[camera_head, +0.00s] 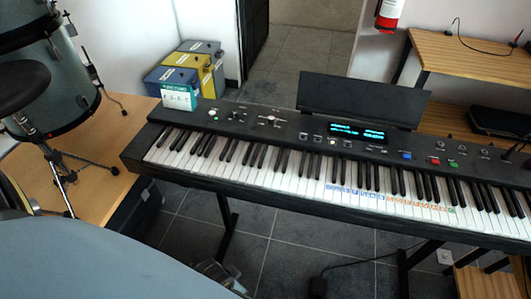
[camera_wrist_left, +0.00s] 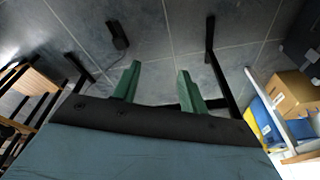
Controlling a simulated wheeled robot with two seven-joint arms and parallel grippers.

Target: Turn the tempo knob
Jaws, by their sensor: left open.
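The digital keyboard (camera_head: 290,131) stands across the head view, with a control panel above its keys. Small knobs sit on the panel: a pale one at the left (camera_head: 213,115), a cluster (camera_head: 270,120) left of the display, and others at the right (camera_head: 440,146). Their labels are too small to read, so I cannot tell which is the tempo knob. My left gripper (camera_wrist_left: 159,67) shows in the left wrist view, its two green fingers apart with nothing between them. It points over the floor, away from the panel. My right gripper is not in view.
A lit blue display (camera_head: 357,134) and a black music rest (camera_head: 362,98) are behind the keys. A white-green card (camera_head: 180,96) stands at the keyboard's left end, before boxes (camera_head: 203,60). Drums (camera_head: 50,85) are at left. A wooden shelf (camera_head: 470,57) is at right.

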